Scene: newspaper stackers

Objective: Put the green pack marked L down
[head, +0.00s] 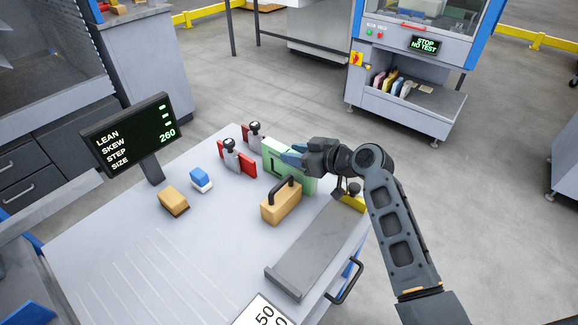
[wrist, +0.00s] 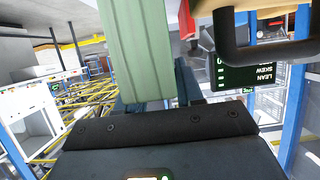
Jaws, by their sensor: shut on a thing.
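The green pack (head: 276,158) marked with a dark L stands at the back right of the grey table, beside the red blocks. My gripper (head: 293,157) is shut on it from the right, partly covering its face. In the wrist view the green pack (wrist: 139,50) rises between my gripper's fingers (wrist: 150,98). Its lower edge is partly hidden behind the tan block in the head view, so I cannot tell whether it touches the table.
A tan block with a black handle (head: 281,206) stands just in front of the pack. Red blocks with black knobs (head: 238,158) stand to its left. A grey plate (head: 318,245), a small tan block (head: 173,201) and a blue-white block (head: 201,180) are nearby. The display (head: 128,132) stands at left.

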